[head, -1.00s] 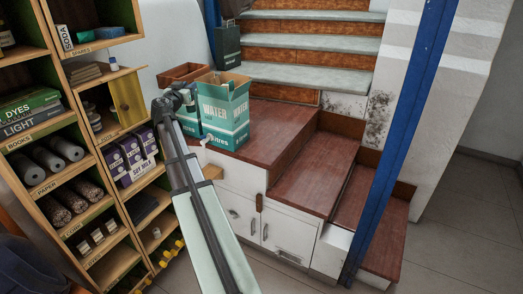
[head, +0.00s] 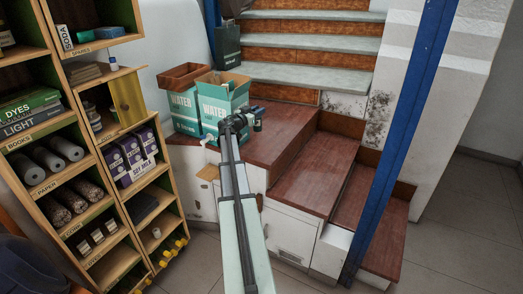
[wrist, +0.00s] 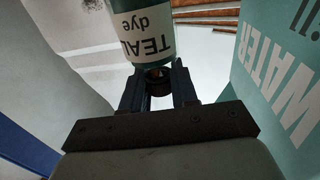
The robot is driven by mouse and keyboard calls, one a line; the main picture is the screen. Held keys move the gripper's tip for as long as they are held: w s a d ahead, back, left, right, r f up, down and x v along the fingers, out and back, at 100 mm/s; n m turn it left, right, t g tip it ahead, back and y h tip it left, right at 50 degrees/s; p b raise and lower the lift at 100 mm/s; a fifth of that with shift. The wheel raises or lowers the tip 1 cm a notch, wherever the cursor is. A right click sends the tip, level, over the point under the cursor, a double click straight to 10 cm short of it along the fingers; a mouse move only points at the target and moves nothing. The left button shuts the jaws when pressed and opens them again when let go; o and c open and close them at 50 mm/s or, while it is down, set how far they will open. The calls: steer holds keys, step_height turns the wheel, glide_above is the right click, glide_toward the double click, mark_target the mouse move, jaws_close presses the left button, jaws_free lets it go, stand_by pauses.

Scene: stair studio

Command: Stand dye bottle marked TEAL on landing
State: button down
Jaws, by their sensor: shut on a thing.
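The dye bottle marked TEAL (wrist: 145,40) is in the wrist view, teal with a white label whose lettering appears upside down. My gripper (wrist: 160,80) is shut on its narrow dark neck or cap end. In the head view my gripper (head: 256,118) is over the left part of the red-brown landing (head: 287,124), in front of the right water box. The bottle is too small and covered there to make out. I cannot tell the height of the bottle above the landing.
Two teal-and-white WATER boxes (head: 212,104) stand on the landing, close to my gripper; one fills the right of the wrist view (wrist: 275,65). Wooden shelves (head: 95,150) stand at left, a blue post (head: 402,130) at right. The landing's right part is clear.

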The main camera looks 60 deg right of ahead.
mark_target(261, 130)
steer(key=shift+s+d+f, duration=0.25)
steer(key=shift+s+d, duration=0.1)
steer(key=shift+d, duration=0.35)
steer(key=shift+s+d+f, duration=0.15)
steer(key=shift+d+f, duration=0.05)
steer(key=shift+f, duration=4.95)
steer(key=shift+f, duration=0.1)
steer(key=c, duration=0.9)
jaws_free()
steer(key=shift+o, duration=0.2)
steer(key=shift+a, duration=0.1)
steer(key=w+a, duration=0.1)
steer(key=a, duration=1)
steer(key=shift+w+a, duration=0.3)
steer(key=shift+w, duration=0.1)
